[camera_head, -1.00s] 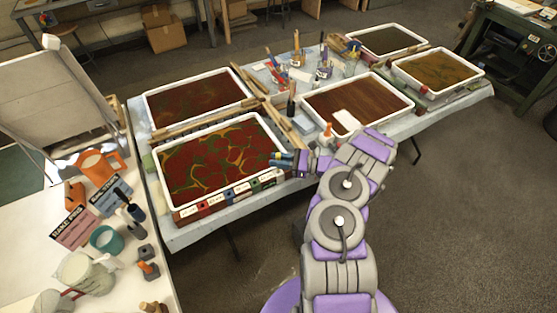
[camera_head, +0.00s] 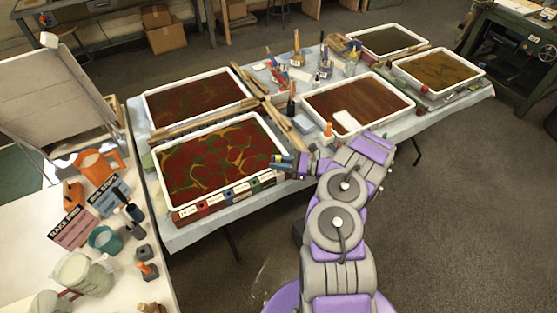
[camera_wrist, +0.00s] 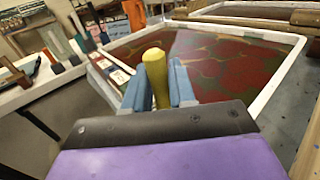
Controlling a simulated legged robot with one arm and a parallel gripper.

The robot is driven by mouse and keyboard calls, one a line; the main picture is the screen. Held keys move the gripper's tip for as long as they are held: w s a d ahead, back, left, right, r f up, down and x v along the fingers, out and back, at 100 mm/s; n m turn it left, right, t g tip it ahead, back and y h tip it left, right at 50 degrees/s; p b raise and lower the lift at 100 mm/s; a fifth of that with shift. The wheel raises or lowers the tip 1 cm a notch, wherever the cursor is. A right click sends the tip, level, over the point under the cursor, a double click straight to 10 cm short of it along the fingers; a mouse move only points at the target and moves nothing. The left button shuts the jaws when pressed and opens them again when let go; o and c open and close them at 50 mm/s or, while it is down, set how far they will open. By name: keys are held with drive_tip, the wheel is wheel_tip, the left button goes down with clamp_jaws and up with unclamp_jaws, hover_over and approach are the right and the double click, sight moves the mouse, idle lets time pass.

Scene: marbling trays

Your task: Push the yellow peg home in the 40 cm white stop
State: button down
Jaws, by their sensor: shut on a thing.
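My gripper (camera_wrist: 160,85) has blue fingers closed on the sides of the yellow peg (camera_wrist: 154,62), which stands upright between them with its rounded top showing. The peg's lower end is hidden by the fingers and my wrist. In the head view my gripper (camera_head: 281,163) is at the right front corner of the near red marbled tray. A row of small labelled stops (camera_head: 228,193) runs along that tray's front side. In the wrist view a white piece with dark markings (camera_wrist: 106,66) lies left of the peg. I cannot read which one is 40 cm, nor see whether the peg touches it.
The near tray (camera_head: 161,178) has a white rim and red liquid close by my gripper. Wooden bars (camera_head: 205,122), an orange-tipped bottle (camera_head: 327,133) and more trays (camera_head: 355,93) crowd the table. A white side table (camera_head: 110,285) holds pots and signs.

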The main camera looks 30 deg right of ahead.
drive_tip(key=shift+f+b, duration=0.8)
drive_tip(key=shift+f, duration=0.4)
drive_tip(key=c, duration=0.9)
unclamp_jaws()
drive_tip(key=shift+o, duration=0.2)
drive_tip(key=p+v, duration=0.3)
drive_tip(key=v, duration=1.4)
drive_tip(key=shift+d, duration=0.2)
drive_tip(key=shift+s, duration=0.1)
